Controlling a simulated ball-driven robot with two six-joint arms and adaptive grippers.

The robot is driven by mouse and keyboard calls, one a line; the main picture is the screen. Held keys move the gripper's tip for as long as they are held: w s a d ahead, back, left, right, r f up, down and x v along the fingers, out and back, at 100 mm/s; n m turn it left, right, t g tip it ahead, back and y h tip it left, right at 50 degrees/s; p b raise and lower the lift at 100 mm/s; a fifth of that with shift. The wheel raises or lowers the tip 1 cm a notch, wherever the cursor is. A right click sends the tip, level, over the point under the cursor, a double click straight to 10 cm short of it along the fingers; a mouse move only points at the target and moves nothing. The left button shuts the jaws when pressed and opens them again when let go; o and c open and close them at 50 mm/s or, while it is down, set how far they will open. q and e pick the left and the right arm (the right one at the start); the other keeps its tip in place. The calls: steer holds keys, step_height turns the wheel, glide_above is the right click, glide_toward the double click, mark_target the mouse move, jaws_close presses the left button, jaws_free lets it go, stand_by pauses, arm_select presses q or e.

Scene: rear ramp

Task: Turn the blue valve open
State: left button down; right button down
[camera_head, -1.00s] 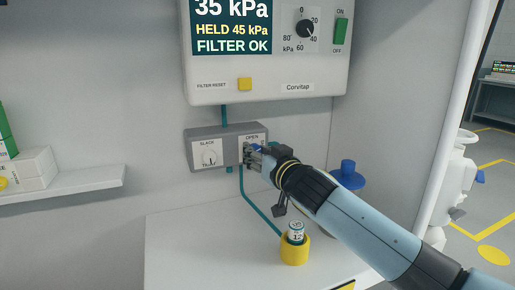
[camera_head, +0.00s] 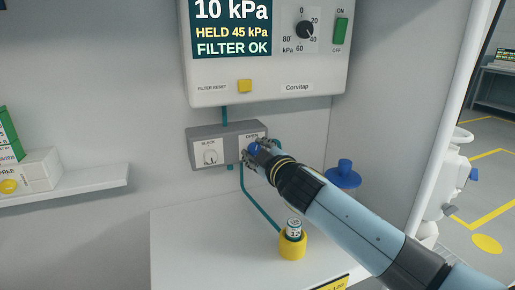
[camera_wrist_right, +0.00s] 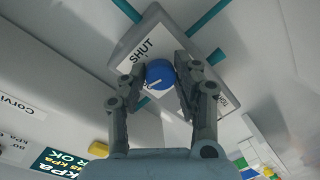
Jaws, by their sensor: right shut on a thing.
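The blue valve (camera_wrist_right: 160,74) is a round knob with a white pointer line on a grey wall box (camera_head: 226,130). In the right wrist view it sits between the two fingers of my right gripper (camera_wrist_right: 161,82), which is shut on it. The label "SHUT" shows beside it there. In the head view the right gripper (camera_head: 254,156) covers much of the blue valve (camera_head: 253,149), under the word "OPEN". My left gripper is not in view.
A white unit (camera_head: 265,93) above reads 10 kPa, HELD 45 kPa, FILTER OK. A yellow holder (camera_head: 292,246) with a small vial stands on the white counter (camera_head: 200,250). A blue-topped item (camera_head: 344,174) is behind my arm.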

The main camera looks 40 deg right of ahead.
steer(key=shift+n, duration=0.8)
steer(key=c, duration=1)
jaws_free()
steer(key=shift+s+a, duration=0.1)
steer(key=v, duration=1.1)
steer(key=shift+s+a+r, duration=0.1)
steer(key=shift+s+a, duration=0.05)
steer(key=shift+s, duration=0.2)
